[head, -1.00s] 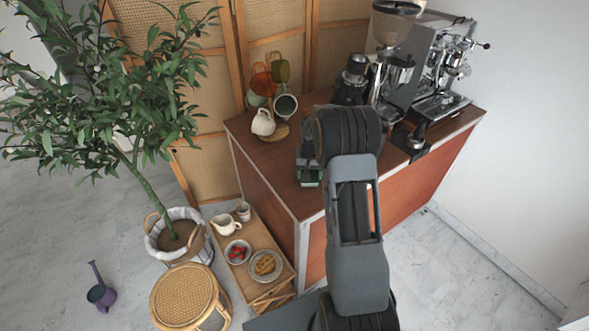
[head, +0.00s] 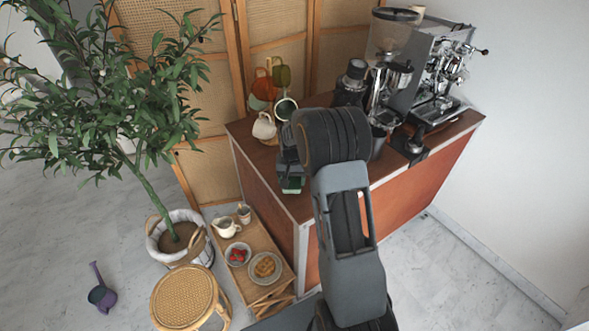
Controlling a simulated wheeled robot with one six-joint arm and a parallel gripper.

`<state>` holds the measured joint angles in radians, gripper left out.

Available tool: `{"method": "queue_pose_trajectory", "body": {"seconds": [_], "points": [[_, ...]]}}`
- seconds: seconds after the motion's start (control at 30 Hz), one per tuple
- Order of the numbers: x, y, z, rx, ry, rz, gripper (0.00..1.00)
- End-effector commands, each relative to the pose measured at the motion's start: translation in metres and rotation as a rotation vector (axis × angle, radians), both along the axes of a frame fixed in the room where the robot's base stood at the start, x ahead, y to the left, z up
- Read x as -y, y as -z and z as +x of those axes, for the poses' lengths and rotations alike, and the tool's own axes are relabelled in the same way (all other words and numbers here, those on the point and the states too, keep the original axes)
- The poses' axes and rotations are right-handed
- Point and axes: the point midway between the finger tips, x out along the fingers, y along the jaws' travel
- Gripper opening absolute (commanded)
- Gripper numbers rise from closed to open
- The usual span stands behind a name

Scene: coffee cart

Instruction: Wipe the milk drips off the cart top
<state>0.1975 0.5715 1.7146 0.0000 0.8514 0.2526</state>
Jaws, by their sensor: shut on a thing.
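The cart top (head: 243,131) is dark brown wood. My gripper (head: 292,184) is low over its front left part, with my arm reaching across from the front. I see no milk drips; my arm and gripper hide the middle of the cart top.
A white jug (head: 264,126) and a mug (head: 286,108) stand at the back left of the cart top, close to my gripper. A grinder (head: 383,95) and an espresso machine (head: 436,75) fill the right. A low wooden stand (head: 265,237) holds plates and a creamer.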

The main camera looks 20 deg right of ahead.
Motion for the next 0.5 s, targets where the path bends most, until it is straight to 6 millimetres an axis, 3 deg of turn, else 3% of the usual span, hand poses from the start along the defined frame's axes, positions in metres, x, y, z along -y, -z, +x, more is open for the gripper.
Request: {"method": "queue_pose_trajectory", "body": {"seconds": [0.5], "points": [[-0.001, -0.049, 0.0, -0.003, -0.004, 0.0, 0.43]]}}
